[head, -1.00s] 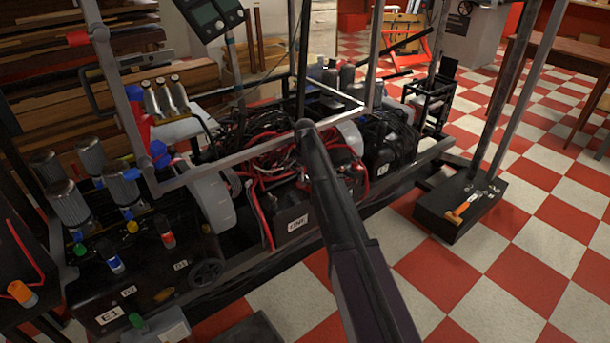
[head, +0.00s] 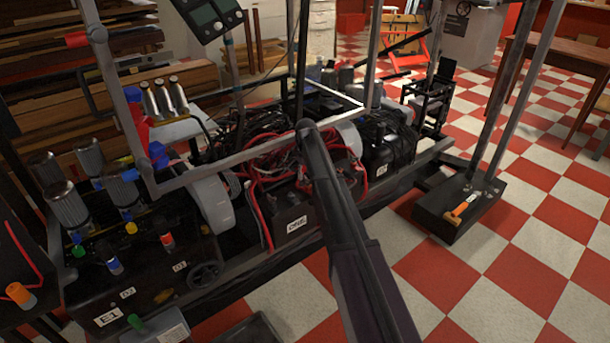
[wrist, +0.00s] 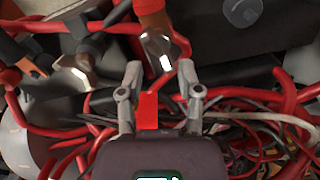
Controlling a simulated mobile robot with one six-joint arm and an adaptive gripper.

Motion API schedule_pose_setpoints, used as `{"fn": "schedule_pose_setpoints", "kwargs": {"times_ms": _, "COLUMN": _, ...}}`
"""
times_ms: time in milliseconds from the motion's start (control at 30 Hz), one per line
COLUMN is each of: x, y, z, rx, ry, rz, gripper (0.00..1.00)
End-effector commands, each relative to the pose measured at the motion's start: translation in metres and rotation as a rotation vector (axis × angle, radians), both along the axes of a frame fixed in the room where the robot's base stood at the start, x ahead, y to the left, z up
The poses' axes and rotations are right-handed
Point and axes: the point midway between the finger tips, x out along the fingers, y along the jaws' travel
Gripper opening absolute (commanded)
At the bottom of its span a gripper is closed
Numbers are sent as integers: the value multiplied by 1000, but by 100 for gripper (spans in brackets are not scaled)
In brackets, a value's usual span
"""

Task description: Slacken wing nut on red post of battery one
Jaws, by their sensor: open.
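Battery one, a dark box with a white label reading ONE (head: 296,224), sits low in the middle of the rig in the head view. My dark arm reaches over it and hides its top and my gripper there. In the wrist view my gripper (wrist: 159,82) is open, with a fingertip on each side of a shiny metal terminal piece (wrist: 158,50) below a red sleeve (wrist: 150,8). A bright red piece (wrist: 148,112) shows between the fingers. I cannot clearly tell the wing nut from the lug, or whether the fingers touch anything.
A black-sleeved metal lug (wrist: 76,70) lies left of the gripper. Red cables (wrist: 285,105) and thin wires crowd around it. A grey frame bar (head: 240,160) crosses above the rig. Checkered floor (head: 510,270) is open at right.

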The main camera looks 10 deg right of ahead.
Motion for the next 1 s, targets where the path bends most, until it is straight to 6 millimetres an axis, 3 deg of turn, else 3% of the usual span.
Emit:
{"fn": "schedule_pose_setpoints", "kwargs": {"times_ms": 667, "x": 0, "y": -9, "z": 0, "rx": 0, "ry": 0, "rz": -455, "gripper": 46}}
{"fn": "schedule_pose_setpoints", "kwargs": {"times_ms": 1000, "x": 0, "y": -9, "z": 33, "rx": 0, "ry": 0, "rz": -459, "gripper": 46}}
